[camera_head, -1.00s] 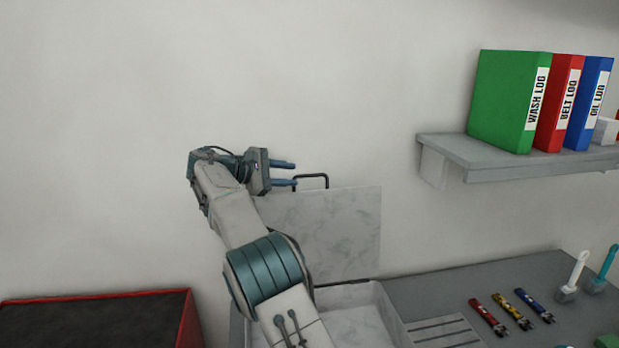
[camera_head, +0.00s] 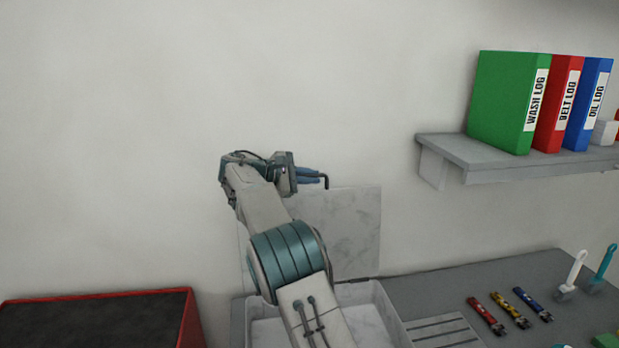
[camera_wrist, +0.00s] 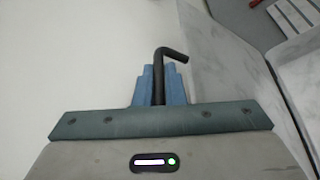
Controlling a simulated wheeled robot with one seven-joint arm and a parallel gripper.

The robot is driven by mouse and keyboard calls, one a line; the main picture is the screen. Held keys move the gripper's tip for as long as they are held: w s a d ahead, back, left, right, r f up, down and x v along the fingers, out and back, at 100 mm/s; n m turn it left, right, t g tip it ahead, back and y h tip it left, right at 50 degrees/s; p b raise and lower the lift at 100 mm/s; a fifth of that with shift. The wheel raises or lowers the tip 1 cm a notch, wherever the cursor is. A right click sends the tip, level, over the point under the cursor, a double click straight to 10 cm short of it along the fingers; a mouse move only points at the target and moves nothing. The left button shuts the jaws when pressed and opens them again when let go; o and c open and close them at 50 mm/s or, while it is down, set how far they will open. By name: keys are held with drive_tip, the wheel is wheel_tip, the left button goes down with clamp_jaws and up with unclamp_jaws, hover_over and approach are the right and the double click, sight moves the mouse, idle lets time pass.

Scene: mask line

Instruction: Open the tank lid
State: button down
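The tank lid (camera_head: 345,228) is a pale marbled panel. It stands upright at the back of the tank (camera_head: 385,312), against the wall, so the tank is open at the top. The lid's dark bar handle (camera_head: 326,183) is on its upper edge. My gripper (camera_head: 312,176) is at this handle. In the wrist view, the blue fingers (camera_wrist: 160,86) are close together with the black handle (camera_wrist: 160,75) between them, so it looks shut on the handle. My arm hides the lid's left part and part of the tank.
A grey shelf (camera_head: 470,152) with green, red and blue binders is on the wall at right. The grey counter (camera_head: 430,285) right of the tank holds several small coloured tools and brushes. A red-rimmed dark surface (camera_head: 90,325) is at lower left. The wall above is clear.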

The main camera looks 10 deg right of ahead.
drive_tip(key=shift+s+b, duration=0.1)
drive_tip(key=shift+b, duration=0.25)
drive_tip(key=shift+s+f+b, duration=0.15)
drive_tip(key=shift+s+b, duration=0.4)
drive_tip(key=shift+b, duration=0.55)
drive_tip(key=s+m+t+b, duration=0.1)
drive_tip(key=s+m+b, duration=0.1)
drive_tip(key=s+b, duration=0.4)
drive_tip(key=r+b, duration=0.1)
drive_tip(key=b, duration=0.1)
drive_tip(key=shift+s+h+b, duration=0.15)
drive_tip(key=shift+h+b, duration=0.15)
drive_tip(key=shift+b, duration=0.05)
drive_tip(key=c, duration=1.5)
unclamp_jaws()
drive_tip(key=shift+f, duration=0.1)
drive_tip(key=shift+a, duration=0.1)
